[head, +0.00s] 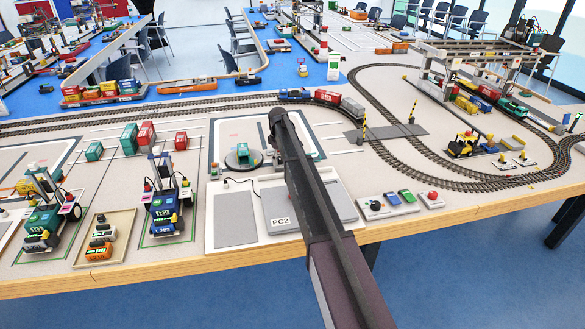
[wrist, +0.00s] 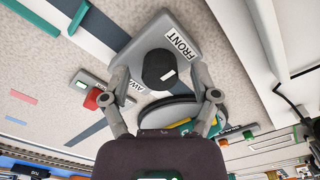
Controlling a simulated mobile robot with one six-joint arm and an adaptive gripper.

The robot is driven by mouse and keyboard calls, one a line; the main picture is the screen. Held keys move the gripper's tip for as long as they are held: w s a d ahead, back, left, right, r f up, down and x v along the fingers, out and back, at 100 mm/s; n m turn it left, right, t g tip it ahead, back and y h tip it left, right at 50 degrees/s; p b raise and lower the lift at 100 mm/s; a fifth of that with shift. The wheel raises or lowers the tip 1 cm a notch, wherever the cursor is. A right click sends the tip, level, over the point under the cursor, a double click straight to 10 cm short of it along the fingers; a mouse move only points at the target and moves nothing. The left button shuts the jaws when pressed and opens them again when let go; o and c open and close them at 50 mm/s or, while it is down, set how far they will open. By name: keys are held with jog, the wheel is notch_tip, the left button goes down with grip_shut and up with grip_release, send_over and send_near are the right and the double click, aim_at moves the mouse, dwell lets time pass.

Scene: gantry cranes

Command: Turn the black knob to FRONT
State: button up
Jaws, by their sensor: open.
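The black knob (wrist: 159,68) sits on a grey box (wrist: 152,36) in the wrist view. A FRONT label is on the box's upper right side and a partly covered AWAY label is at its lower left. A short white mark on the knob lies at its lower right edge, on neither label. My gripper (wrist: 161,82) is open, with one finger on each side of the knob. I cannot tell whether the fingers touch it. In the head view my gripper (head: 276,118) is seen end-on past my arm, and this knob and its box are hidden.
A dark round turntable (head: 240,158) carrying a teal container stands left of my arm; it shows below the knob in the wrist view (wrist: 182,112). A red button (wrist: 92,98) is left of the knob. A control panel (head: 388,205) and looping track lie right of my arm.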

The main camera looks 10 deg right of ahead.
aim_at(279, 158)
jog(key=n, duration=0.3)
jog(key=shift+n, duration=0.4)
jog(key=n, duration=0.3)
jog(key=shift+n, duration=0.4)
jog(key=shift+r, duration=0.2)
notch_tip(279, 158, up, 14)
jog(key=p, duration=1.4)
jog(key=s+f+m, duration=0.1)
jog(key=s+m, duration=0.8)
jog(key=s, duration=1.5)
jog(key=shift+s+b, duration=0.35)
jog(key=shift+f, duration=0.1)
jog(key=s+m, duration=0.8)
jog(key=s, duration=1.2)
jog(key=shift+s+m, duration=0.3)
jog(key=shift+s, duration=0.1)
